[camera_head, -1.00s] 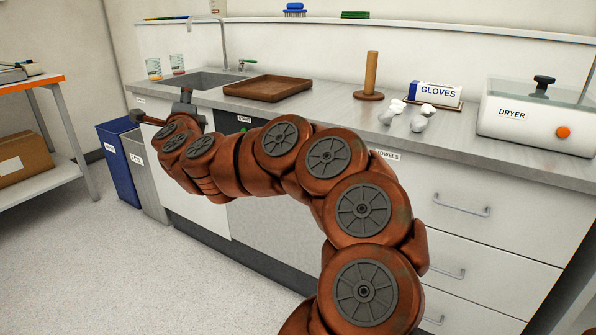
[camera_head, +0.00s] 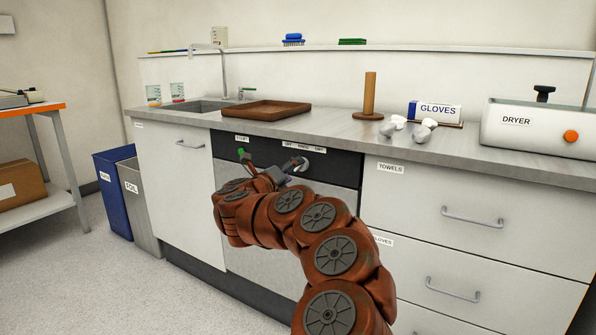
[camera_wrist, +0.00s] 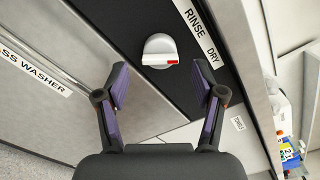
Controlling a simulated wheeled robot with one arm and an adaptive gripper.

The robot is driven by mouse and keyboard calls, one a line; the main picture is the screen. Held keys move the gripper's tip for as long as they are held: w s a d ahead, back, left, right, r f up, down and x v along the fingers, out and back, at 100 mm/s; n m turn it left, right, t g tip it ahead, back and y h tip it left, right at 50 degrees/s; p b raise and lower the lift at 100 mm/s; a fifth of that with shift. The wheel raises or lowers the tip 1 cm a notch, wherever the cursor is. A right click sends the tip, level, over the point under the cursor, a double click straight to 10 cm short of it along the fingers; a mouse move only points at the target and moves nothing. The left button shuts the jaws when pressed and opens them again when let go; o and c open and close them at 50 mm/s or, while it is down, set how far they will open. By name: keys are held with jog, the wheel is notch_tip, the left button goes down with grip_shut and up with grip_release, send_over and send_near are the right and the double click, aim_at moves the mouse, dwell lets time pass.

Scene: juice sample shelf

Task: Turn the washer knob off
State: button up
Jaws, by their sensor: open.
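The washer knob (camera_wrist: 160,48) is a round white dial with a red mark on its edge, set on the dark panel (camera_wrist: 130,15). In the wrist view it sits ahead of my gripper (camera_wrist: 162,92), between the lines of its two purple-padded fingers and beyond their tips. The fingers are open, apart and empty. In the head view the knob (camera_head: 301,164) shows at the right part of the washer's black panel, under small labels, just beside my gripper (camera_head: 278,172). The labels "RINSE" and "DRY" (camera_wrist: 200,30) are beside the knob.
A green start button (camera_head: 240,152) is at the panel's left. The counter (camera_head: 340,130) overhangs above, with a brown tray (camera_head: 266,110) on it. Drawers (camera_head: 465,218) with bar handles are at right. A blue bin (camera_head: 115,190) stands left, with open floor in front.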

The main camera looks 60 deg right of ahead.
jog(key=shift+w+d+b, duration=0.1)
jog(key=shift+d+b, duration=0.25)
jog(key=shift+d, duration=1.45)
jog(key=c, duration=1.2)
